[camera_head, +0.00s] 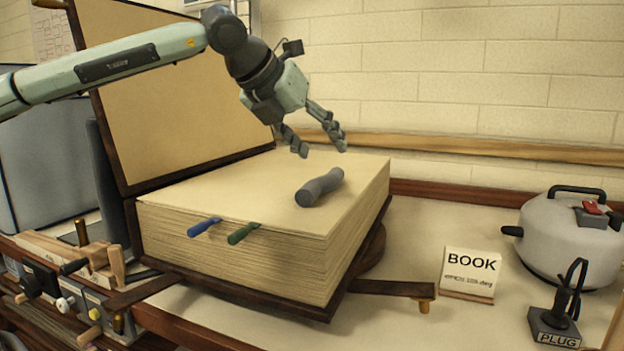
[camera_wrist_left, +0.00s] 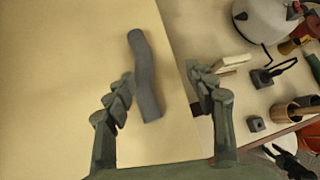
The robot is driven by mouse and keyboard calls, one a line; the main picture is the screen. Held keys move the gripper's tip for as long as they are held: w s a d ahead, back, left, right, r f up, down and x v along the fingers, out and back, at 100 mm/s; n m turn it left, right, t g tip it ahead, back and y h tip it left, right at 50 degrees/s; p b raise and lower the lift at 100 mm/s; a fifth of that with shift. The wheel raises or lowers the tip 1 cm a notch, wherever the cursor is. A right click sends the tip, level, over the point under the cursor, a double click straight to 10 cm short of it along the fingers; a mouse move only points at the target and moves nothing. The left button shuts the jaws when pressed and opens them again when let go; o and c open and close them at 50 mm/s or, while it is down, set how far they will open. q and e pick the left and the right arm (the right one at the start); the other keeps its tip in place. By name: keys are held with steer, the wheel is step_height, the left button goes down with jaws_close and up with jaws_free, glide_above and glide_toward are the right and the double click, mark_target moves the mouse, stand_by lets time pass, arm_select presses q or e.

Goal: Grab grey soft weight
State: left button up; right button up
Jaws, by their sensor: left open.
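The grey soft weight (camera_head: 320,187) is a slightly bent, sausage-shaped roll lying on the top page of a thick open book (camera_head: 240,255). My left gripper (camera_head: 322,150) is open and empty, above the weight and a little behind it in the head view. I cannot tell the exact height of the gripper over the page.
A blue clip (camera_head: 204,227) and a green clip (camera_head: 243,233) sit at the book's front edge. The raised cover (camera_head: 170,120) stands at the left. A BOOK sign (camera_head: 470,273), a grey pot (camera_head: 570,240) and a PLUG piece (camera_head: 556,325) stand to the right.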

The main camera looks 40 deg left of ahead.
mark_target(323, 176)
arm_select(q)
steer(key=f+y, duration=0.1)
steer(key=a+f+y, duration=0.1)
steer(key=f, duration=0.1)
steer(key=shift+f+m+g, duration=0.1)
steer(key=shift+m+g, duration=0.3)
steer(key=x, duration=0.2)
steer(key=p+x, duration=0.1)
steer(key=x, duration=0.4)
steer(key=shift+w+a+p, duration=0.1)
steer(key=shift+a+p, duration=0.15)
steer(key=shift+p, duration=0.15)
steer(key=shift+r, duration=0.25)
arm_select(e)
steer(key=s+a+f+g+y, duration=0.1)
steer(key=s+a+f, duration=0.3)
steer(key=f, duration=0.2)
steer(key=shift+s+a+f, duration=0.2)
steer(key=shift+a+f, duration=0.1)
arm_select(q)
jaws_close()
